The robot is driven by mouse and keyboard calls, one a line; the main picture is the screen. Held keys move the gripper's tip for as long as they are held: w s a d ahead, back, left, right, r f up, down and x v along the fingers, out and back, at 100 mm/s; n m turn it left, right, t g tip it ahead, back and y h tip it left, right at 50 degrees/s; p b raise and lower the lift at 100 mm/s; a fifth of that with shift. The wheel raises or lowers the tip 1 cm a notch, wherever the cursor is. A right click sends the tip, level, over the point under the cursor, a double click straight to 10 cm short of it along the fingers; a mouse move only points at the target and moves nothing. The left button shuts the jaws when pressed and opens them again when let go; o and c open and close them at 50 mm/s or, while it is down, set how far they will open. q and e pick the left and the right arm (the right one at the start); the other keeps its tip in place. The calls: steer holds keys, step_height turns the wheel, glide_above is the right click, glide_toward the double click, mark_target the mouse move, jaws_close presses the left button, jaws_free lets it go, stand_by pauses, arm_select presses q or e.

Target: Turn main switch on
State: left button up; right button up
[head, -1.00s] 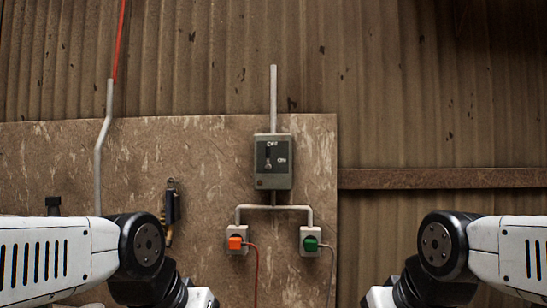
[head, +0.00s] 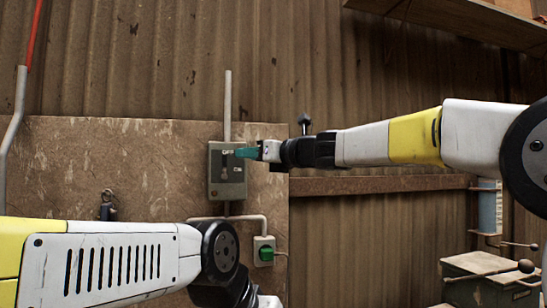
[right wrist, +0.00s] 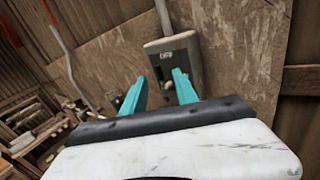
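The main switch is a grey-green box (head: 214,178) on the brown wall board. In the right wrist view the box (right wrist: 183,47) shows lettering near its top, and a small pale lever (right wrist: 168,85) on its dark front plate. My right gripper (head: 243,153) has teal fingers and reaches the box from the right, in front of its upper part. In the right wrist view the gripper (right wrist: 160,78) has its fingers apart, with the lever seen between them. I cannot tell whether they touch it. My left gripper is out of view; only my left arm shows.
A green switch (head: 265,251) sits below the main box, joined by conduit. A dark tool (head: 107,207) hangs on the board at left. A wooden shelf (head: 460,22) is at upper right, and a machine with levers (head: 490,275) stands at lower right.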

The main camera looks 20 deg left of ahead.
mark_target(226, 155)
steer(key=shift+n+g, duration=0.3)
steer(key=shift+n, duration=0.4)
steer(key=x, duration=0.8)
steer(key=shift+s+a, duration=0.15)
steer(key=shift+a, duration=0.05)
steer(key=shift+c, duration=0.4)
jaws_close()
